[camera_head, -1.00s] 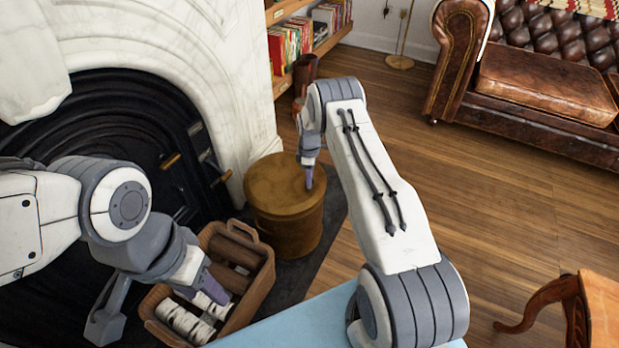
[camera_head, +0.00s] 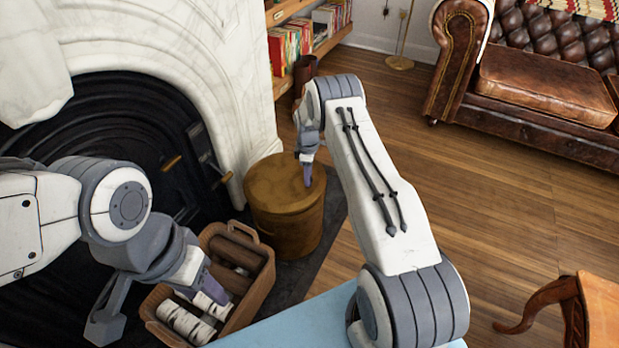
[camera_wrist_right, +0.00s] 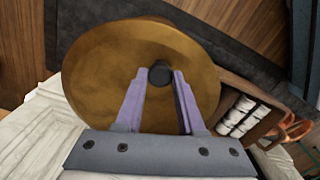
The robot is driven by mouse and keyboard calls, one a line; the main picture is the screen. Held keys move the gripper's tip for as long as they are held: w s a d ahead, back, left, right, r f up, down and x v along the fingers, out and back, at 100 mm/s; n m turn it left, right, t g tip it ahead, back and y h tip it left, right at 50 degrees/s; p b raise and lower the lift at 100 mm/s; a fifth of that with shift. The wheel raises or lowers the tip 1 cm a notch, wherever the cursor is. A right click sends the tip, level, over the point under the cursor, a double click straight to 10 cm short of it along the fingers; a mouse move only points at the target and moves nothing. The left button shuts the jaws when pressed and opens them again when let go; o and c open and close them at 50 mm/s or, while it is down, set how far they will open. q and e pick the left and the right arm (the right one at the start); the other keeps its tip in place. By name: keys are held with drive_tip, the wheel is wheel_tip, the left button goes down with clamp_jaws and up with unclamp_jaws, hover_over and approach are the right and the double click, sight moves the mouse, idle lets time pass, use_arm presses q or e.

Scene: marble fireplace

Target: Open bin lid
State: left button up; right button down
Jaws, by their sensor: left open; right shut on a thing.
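The bin (camera_head: 290,228) is a round brass-coloured drum on the floor beside the fireplace. Its flat round lid (camera_head: 270,185) sits on top and looks level in the head view. In the right wrist view the lid (camera_wrist_right: 105,75) fills the middle, with a small dark knob (camera_wrist_right: 160,74) at its centre. My right gripper (camera_head: 308,180) is over the lid, and its purple fingers (camera_wrist_right: 158,85) are shut on the knob, one on each side. My left gripper (camera_head: 160,315) is open over the wooden crate, away from the bin. The bin's inside is hidden.
A wooden crate (camera_head: 262,292) with logs and white rolls stands just in front of the bin. The black fireplace (camera_head: 110,110) with its marble surround is at the left. A bookshelf (camera_head: 285,92) is behind, a leather sofa (camera_head: 540,85) at far right.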

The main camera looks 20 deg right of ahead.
drive_tip(key=w+a+r, duration=0.2)
drive_tip(key=w+r, duration=0.1)
drive_tip(key=r, duration=0.2)
drive_tip(key=w+a+r+p, duration=0.1)
drive_tip(key=w+a+r, duration=0.2)
drive_tip(key=r, duration=0.3)
drive_tip(key=shift+w+a+r, duration=0.15)
drive_tip(key=shift+w+a, duration=0.15)
drive_tip(key=shift+w, duration=0.25)
drive_tip(key=c, duration=0.5)
unclamp_jaws()
drive_tip(key=shift+s+d, duration=0.1)
wheel_tip(320, 180, up, 10)
drive_tip(key=shift+r+p, duration=0.25)
drive_tip(key=shift+p, duration=0.95)
